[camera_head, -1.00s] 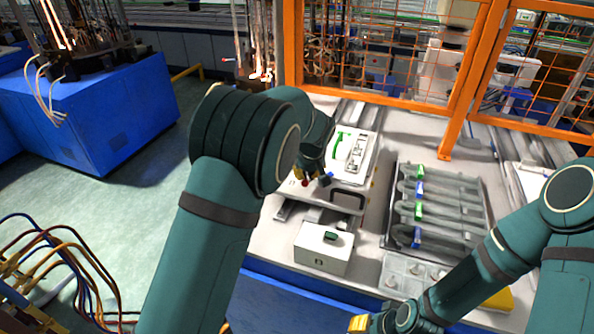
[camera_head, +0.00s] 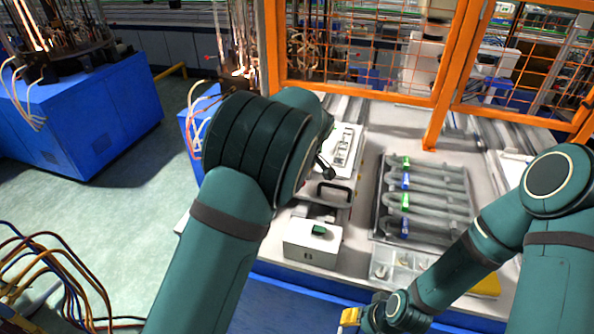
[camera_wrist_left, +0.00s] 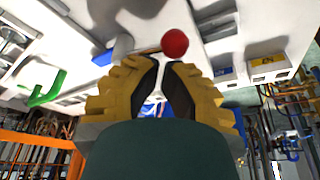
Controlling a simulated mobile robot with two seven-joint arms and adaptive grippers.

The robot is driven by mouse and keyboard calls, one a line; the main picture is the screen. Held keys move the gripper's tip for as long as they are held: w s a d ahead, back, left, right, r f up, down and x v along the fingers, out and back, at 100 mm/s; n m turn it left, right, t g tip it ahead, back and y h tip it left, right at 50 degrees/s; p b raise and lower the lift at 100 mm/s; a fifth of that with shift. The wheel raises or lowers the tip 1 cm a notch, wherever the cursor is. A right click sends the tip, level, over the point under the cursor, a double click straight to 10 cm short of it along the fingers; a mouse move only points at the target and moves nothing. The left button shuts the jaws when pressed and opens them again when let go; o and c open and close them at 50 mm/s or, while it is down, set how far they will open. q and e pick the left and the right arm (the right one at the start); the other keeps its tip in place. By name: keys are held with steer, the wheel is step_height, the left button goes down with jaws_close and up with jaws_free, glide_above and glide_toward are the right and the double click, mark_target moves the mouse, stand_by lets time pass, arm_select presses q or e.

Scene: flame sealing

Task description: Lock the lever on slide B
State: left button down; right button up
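My left gripper (camera_wrist_left: 164,85) shows in the left wrist view with ridged yellow fingers and dark pads. A narrow gap is between the fingers, and I see nothing held in it. A red ball knob (camera_wrist_left: 174,43) lies just beyond the fingertips, apparently on a lever. A green handle (camera_wrist_left: 45,88) is to the left on the white fixture. In the head view my left arm hides its gripper and the knob. The slide plate with a black handle (camera_head: 335,188) shows beside the arm. I cannot read which slide is B. My right gripper (camera_head: 350,317) is partly visible at the bottom.
A white box (camera_head: 312,246) with a green button stands in front of the slide. To the right are a tray (camera_head: 380,220) of grey tubes with blue and green clips and a clear parts box (camera_head: 385,262). An orange mesh fence (camera_head: 360,95) stands behind.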

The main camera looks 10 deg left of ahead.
arm_select(q)
steer(key=shift+r, duration=0.15)
steer(key=v, duration=1.1)
steer(key=shift+d+r, duration=0.2)
steer(key=shift+r, duration=0.15)
steer(key=shift+s, duration=0.15)
